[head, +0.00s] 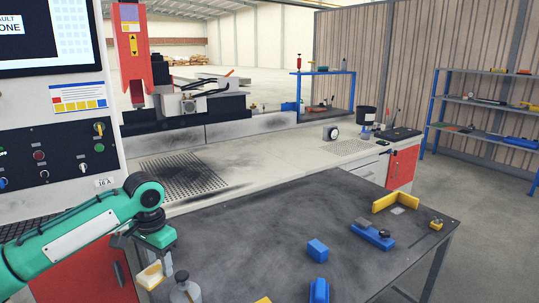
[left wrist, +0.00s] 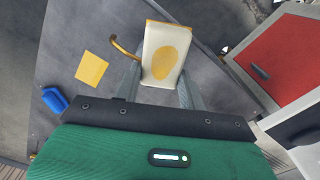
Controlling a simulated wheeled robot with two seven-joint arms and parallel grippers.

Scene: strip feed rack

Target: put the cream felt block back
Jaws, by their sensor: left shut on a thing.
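The cream felt block (head: 150,277) is held in my left gripper (head: 161,262), above the near left part of the dark table. In the left wrist view the block (left wrist: 165,35) stands between the two fingers of the gripper (left wrist: 160,85), with a yellow oval patch on the face toward the camera. The fingers are shut on it. I cannot tell from these views whether its lower end touches anything. My right gripper is not in view.
A grey metal can (head: 185,291) stands close right of the block. A yellow square (left wrist: 91,68) lies on the table (head: 250,225). Blue blocks (head: 318,250) (head: 319,291), a blue fixture (head: 373,236) and a yellow angle piece (head: 394,201) occupy its right. The table's middle back is clear.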

